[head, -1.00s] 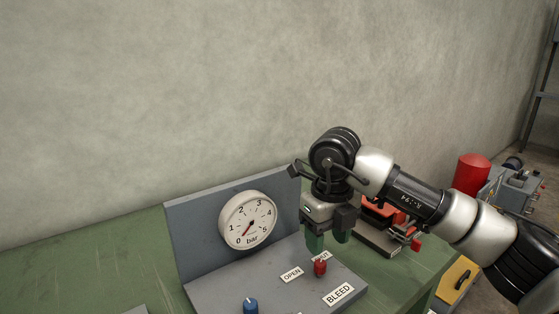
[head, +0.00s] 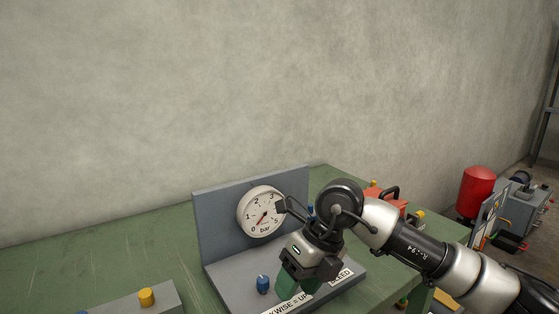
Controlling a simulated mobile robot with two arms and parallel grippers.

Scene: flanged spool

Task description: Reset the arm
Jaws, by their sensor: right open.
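My right gripper (head: 299,284) is in front of the grey gauge panel, above its base plate, with green fingertips pointing down. It is open, and I see nothing between the fingers. A blue knob (head: 263,284) stands on the base plate (head: 235,290) left of the gripper. The gripper partly covers the labels and hides other parts of the plate. My left gripper is out of view.
The green bench top (head: 130,260) is mostly clear on the left. A grey block with a yellow knob (head: 146,297) sits at its front. A red toolbox (head: 385,196) stands behind my right arm. A red tank (head: 475,190) and grey machine (head: 520,208) are beyond the bench.

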